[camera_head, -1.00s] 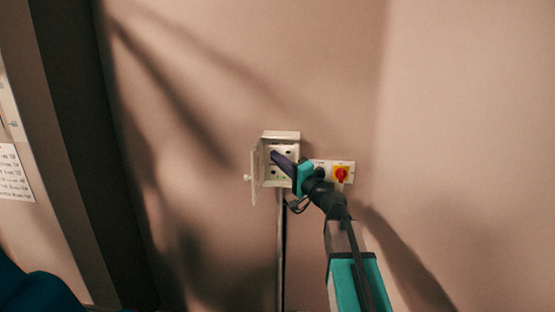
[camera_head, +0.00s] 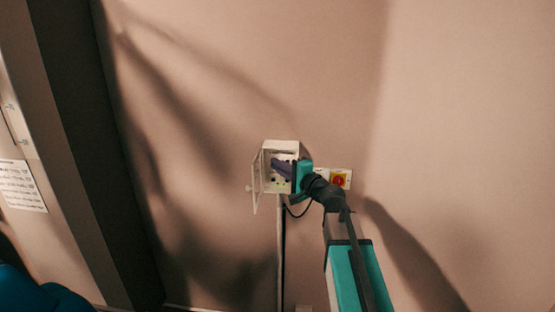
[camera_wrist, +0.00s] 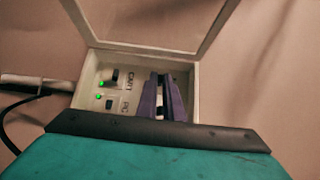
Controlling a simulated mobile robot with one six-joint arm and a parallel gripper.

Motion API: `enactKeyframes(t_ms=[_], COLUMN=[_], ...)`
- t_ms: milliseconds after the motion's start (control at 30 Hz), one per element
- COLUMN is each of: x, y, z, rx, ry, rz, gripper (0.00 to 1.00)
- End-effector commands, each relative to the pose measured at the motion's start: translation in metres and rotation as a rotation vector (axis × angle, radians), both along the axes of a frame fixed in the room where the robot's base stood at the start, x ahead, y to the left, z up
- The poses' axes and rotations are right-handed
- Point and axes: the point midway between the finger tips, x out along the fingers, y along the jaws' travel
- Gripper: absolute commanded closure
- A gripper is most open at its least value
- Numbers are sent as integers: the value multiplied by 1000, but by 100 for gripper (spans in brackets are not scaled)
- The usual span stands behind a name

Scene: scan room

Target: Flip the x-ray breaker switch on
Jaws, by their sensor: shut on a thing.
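The white breaker box (camera_head: 282,146) is fixed to the wall, its clear door (camera_head: 256,183) swung open to the left. In the wrist view the box (camera_wrist: 182,63) shows two dark switches, an upper one (camera_wrist: 115,75) and a lower one (camera_wrist: 109,104), with labels and lit green lamps beside them. My gripper (camera_head: 276,161) reaches into the box from the right. Its purple fingers (camera_wrist: 161,80) are close together over the part right of those switches, shut on a breaker switch there. The fingers mostly hide that switch, and I cannot read its label or its position.
A conduit (camera_head: 281,250) runs down from the box. A paper notice (camera_head: 21,186) hangs at the left.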

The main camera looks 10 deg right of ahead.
Motion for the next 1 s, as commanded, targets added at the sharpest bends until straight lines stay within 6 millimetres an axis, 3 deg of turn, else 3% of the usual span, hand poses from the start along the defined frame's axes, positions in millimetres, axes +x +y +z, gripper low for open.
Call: enactKeyframes(t_ms=[1000], x=[2], y=[-1], z=[13], rx=[96], ry=[299], rz=[1], gripper=[100])
